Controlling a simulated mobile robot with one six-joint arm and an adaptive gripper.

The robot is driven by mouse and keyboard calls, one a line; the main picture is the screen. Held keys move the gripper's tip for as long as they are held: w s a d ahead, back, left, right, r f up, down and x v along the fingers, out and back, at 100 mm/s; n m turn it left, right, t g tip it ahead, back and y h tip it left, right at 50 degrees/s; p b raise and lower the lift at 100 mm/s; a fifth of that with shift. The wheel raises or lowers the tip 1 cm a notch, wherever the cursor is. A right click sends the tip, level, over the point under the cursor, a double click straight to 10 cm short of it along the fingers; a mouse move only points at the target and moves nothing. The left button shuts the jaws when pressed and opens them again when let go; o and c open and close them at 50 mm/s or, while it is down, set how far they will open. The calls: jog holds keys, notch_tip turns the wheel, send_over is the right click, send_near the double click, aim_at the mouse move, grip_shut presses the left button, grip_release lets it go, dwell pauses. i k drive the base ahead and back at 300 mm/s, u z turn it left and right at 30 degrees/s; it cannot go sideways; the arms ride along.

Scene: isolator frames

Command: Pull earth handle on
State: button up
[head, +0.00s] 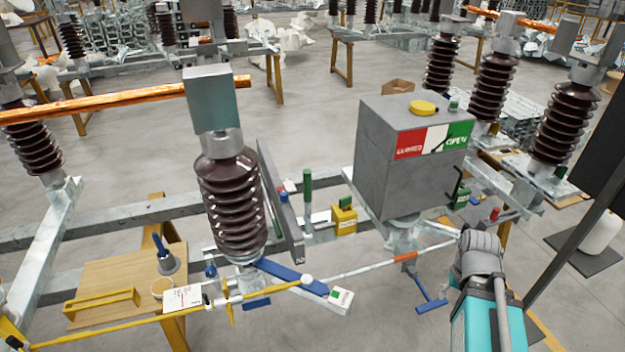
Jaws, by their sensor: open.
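My teal arm comes in at the lower right. Its grey end with my gripper (478,249) is just below the right side of the grey drive box; the fingertips are hard to make out. I cannot tell for certain which part is the earth handle. A black cranked handle (457,184) is on the box's right side, above my gripper and apart from it. A green upright handle (308,187) stands left of the box. A blue lever (290,277) lies under the near brown insulator.
A red-and-white rod (385,261) runs from the insulator foot towards my gripper. Brown insulators (232,205) stand left and at the back right. A wooden board (115,275) with small items is at the lower left. A dark post crosses the right edge.

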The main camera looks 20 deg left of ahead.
aim_at(307, 172)
jog(key=k, duration=1.05)
jog(key=u, duration=1.15)
jog(key=i, duration=1.05)
jog(key=u, duration=0.05)
